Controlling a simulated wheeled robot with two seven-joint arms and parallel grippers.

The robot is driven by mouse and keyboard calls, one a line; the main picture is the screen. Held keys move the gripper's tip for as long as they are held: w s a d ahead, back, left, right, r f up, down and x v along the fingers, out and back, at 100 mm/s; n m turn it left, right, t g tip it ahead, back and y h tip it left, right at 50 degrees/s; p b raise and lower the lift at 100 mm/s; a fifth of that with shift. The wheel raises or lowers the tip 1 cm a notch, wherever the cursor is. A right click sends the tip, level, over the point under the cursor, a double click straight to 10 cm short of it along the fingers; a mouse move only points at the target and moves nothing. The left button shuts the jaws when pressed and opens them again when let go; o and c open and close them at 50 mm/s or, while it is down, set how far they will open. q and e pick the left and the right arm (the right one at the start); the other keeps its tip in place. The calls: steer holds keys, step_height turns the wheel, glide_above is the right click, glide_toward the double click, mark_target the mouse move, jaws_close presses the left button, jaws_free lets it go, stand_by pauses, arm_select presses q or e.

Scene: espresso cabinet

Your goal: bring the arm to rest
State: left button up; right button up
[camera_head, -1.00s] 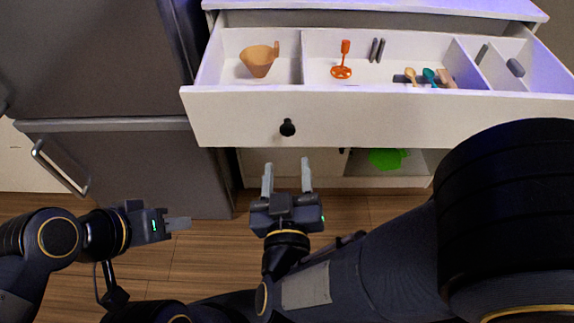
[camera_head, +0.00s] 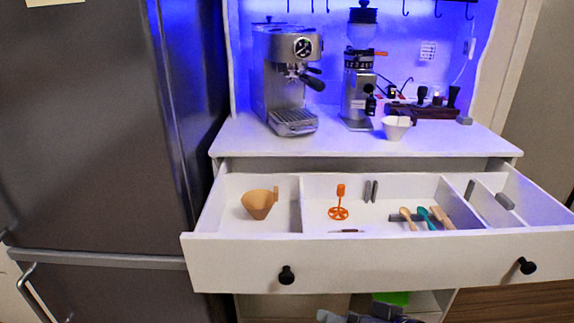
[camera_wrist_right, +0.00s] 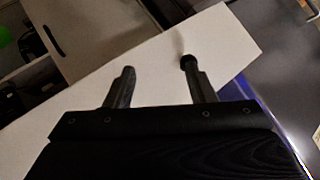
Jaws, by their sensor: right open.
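My right gripper (camera_wrist_right: 158,75) shows in the wrist view with its two fingers apart and nothing between them. The white drawer front (camera_wrist_right: 150,75) lies beyond the fingers, and a black knob (camera_wrist_right: 188,62) shows by the tip of the right-hand finger; I cannot tell whether they touch. In the head view only a small grey part of my right arm shows at the bottom edge, below the drawer. My left gripper is not in view.
The drawer (camera_head: 380,262) is pulled out and holds an orange cone (camera_head: 258,204), an orange whisk-like tool (camera_head: 339,204) and several spoons. An espresso machine (camera_head: 283,80), a grinder (camera_head: 357,85) and a white cup (camera_head: 397,128) stand on the counter. A fridge (camera_head: 90,140) stands left.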

steer(key=s+d+f+m+g+h, duration=0.2)
steer(key=s+d+f+g+h, duration=0.15)
steer(key=s+d, duration=0.7)
step_height(320, 180, up, 19)
steer(key=p, duration=1.9)
steer(key=shift+w+d+f, duration=0.2)
steer(key=shift+w, duration=0.2)
